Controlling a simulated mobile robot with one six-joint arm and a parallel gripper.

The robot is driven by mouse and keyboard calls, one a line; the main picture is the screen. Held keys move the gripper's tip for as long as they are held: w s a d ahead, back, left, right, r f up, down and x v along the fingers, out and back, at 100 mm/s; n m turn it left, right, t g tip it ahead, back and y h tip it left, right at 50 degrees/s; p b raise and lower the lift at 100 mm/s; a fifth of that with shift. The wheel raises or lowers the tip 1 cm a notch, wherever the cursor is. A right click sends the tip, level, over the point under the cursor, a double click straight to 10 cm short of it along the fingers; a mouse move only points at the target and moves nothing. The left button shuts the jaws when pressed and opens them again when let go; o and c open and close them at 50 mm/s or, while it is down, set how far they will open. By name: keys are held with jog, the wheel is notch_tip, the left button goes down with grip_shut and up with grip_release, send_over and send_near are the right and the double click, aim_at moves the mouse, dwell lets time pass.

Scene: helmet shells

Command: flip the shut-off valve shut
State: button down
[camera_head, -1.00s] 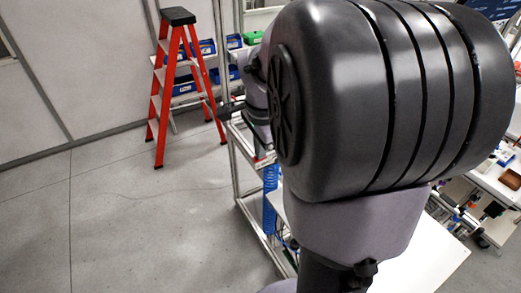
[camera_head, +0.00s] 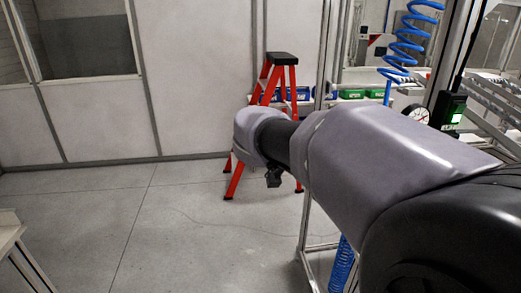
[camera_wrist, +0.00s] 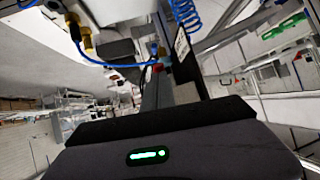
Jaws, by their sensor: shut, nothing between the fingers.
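The shut-off valve cannot be made out for certain. In the wrist view, brass fittings (camera_wrist: 76,30) with a thin blue tube (camera_wrist: 115,65) show at the upper left. A small red part (camera_wrist: 157,68) shows near the middle, just beyond my gripper (camera_wrist: 165,92); I cannot tell whether it is the valve's handle. My gripper is shut and empty, its dark body with a green light filling the bottom of the wrist view. In the head view my arm hides much of the right side, and the fingers cannot be made out.
In the head view, a round gauge (camera_head: 415,114), a coiled blue hose (camera_head: 409,35) and a box with a green lit display (camera_head: 448,109) are by the metal frame at right. A red stepladder (camera_head: 291,80) stands behind my arm. The floor at left is mostly clear.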

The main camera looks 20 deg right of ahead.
jog(key=f+h+b, duration=0.1)
jog(key=b, duration=0.2)
jog(key=d+f+h+b, duration=0.1)
jog(key=b, duration=0.2)
jog(key=d+f+h+b, duration=0.1)
jog(key=h+b, duration=0.1)
jog(key=b, duration=0.2)
jog(key=shift+s+d+f+n+g, duration=0.2)
jog(key=shift+s+d+n+g, duration=0.1)
jog(key=shift+n, duration=0.1)
